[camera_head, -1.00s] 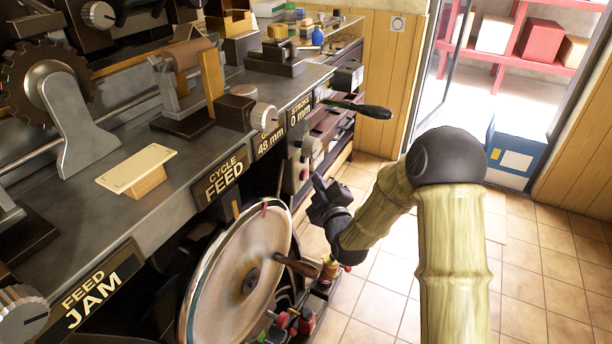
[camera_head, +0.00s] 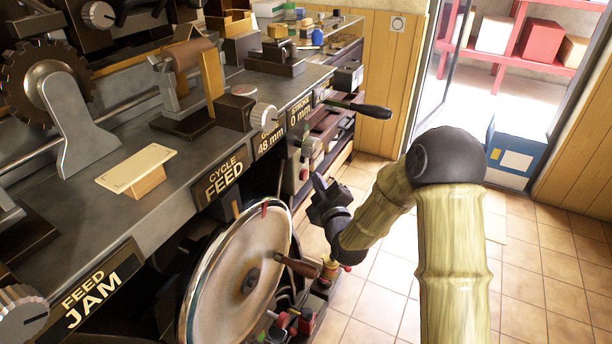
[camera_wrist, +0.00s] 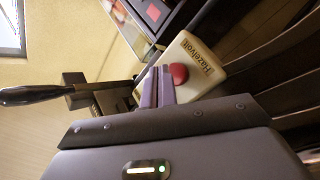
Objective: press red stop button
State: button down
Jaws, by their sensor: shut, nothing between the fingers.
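A round red button (camera_wrist: 179,74) sits on a cream box (camera_wrist: 186,50) lettered "Hazelvolt" in the wrist view. My gripper (camera_wrist: 158,74) is shut and empty, its purple-grey fingertips just left of the button in that view. The fingers overlap part of the cream box in the picture; I cannot tell whether they touch it or the button. In the head view my dark gripper (camera_head: 318,184) is beside the front of the machine bench, right of the large handwheel.
The large handwheel (camera_head: 235,275) with its brown handle (camera_head: 297,265) is close to my gripper. A black-handled lever (camera_head: 370,110) juts from the bench above. In the wrist view a black-handled lever (camera_wrist: 30,95) lies at left. Tiled floor (camera_head: 370,285) is open at right.

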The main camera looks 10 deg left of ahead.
jog(key=shift+w+a, duration=0.1)
jog(key=shift+a, duration=0.3)
jog(key=shift+w+a+b, duration=0.2)
jog(key=shift+a+b, duration=0.15)
jog(key=shift+a, duration=0.1)
dwell(1.1)
jog(key=shift+s+d+b, duration=0.35)
jog(key=shift+d, duration=0.5)
jog(key=d, duration=0.1)
jog(key=s+d+b, duration=0.1)
jog(key=d, duration=0.2)
jog(key=shift+s+d, duration=0.35)
dwell(0.4)
